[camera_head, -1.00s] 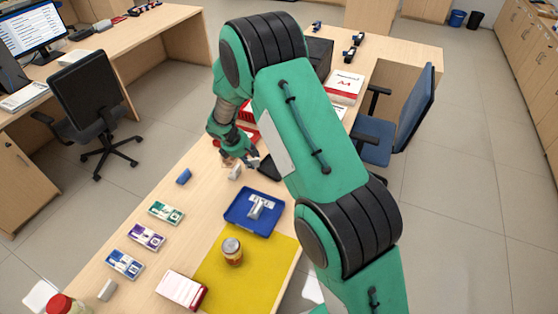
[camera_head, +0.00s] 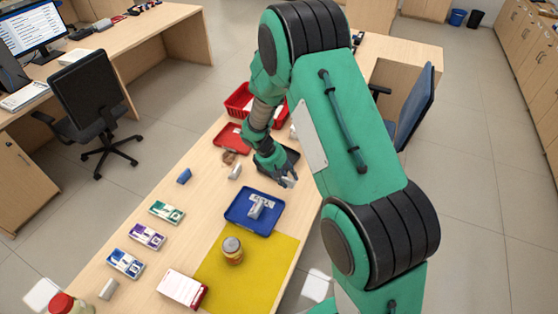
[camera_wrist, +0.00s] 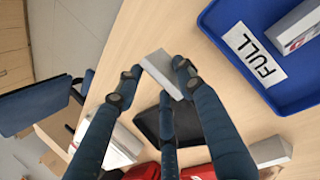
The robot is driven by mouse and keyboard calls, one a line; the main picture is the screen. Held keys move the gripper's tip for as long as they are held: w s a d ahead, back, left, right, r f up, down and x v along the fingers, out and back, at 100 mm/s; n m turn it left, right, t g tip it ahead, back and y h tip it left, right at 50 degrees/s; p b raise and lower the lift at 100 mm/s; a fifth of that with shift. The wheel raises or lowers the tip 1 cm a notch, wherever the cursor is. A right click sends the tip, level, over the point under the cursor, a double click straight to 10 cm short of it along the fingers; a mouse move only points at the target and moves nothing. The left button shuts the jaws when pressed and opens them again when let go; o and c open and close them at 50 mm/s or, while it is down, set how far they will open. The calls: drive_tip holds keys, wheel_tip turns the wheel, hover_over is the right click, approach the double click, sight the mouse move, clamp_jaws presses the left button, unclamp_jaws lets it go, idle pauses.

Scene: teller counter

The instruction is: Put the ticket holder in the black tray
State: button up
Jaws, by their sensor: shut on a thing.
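My gripper (camera_head: 287,181) is shut on a pale grey wedge-shaped ticket holder (camera_wrist: 164,76), clearest in the wrist view between the fingertips. It is held tilted above the wooden counter. The black tray (camera_head: 293,154) lies just behind my gripper, partly covered by the arm. In the wrist view the black tray (camera_wrist: 148,122) shows behind the fingers, below the held holder in the picture, and partly hidden by them. Its visible part looks empty. Whether the holder overlaps the tray's near edge is unclear.
A blue tray (camera_head: 232,218) marked FULL (camera_wrist: 253,56) holds another grey holder (camera_head: 256,208). A similar grey piece (camera_head: 235,172) stands on the counter. A red tray (camera_head: 232,139) and red crate (camera_head: 238,102) lie farther back. A jar (camera_head: 232,250) stands on a yellow mat (camera_head: 265,262).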

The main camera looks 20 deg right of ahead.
drive_tip(key=w, duration=0.5)
drive_tip(key=w+d+f+b, duration=0.1)
drive_tip(key=w, duration=0.4)
drive_tip(key=w+d+b, duration=0.1)
drive_tip(key=w, duration=0.5)
drive_tip(key=shift+f, duration=0.25)
drive_tip(key=shift+f+b, duration=0.7)
drive_tip(key=shift+f, duration=1.05)
drive_tip(key=shift+s, duration=0.1)
drive_tip(key=o, duration=1.2)
drive_tip(key=shift+f, duration=0.1)
drive_tip(key=shift+c, duration=0.2)
drive_tip(key=p+v, duration=0.2)
drive_tip(key=v, duration=1)
drive_tip(key=shift+p, duration=0.35)
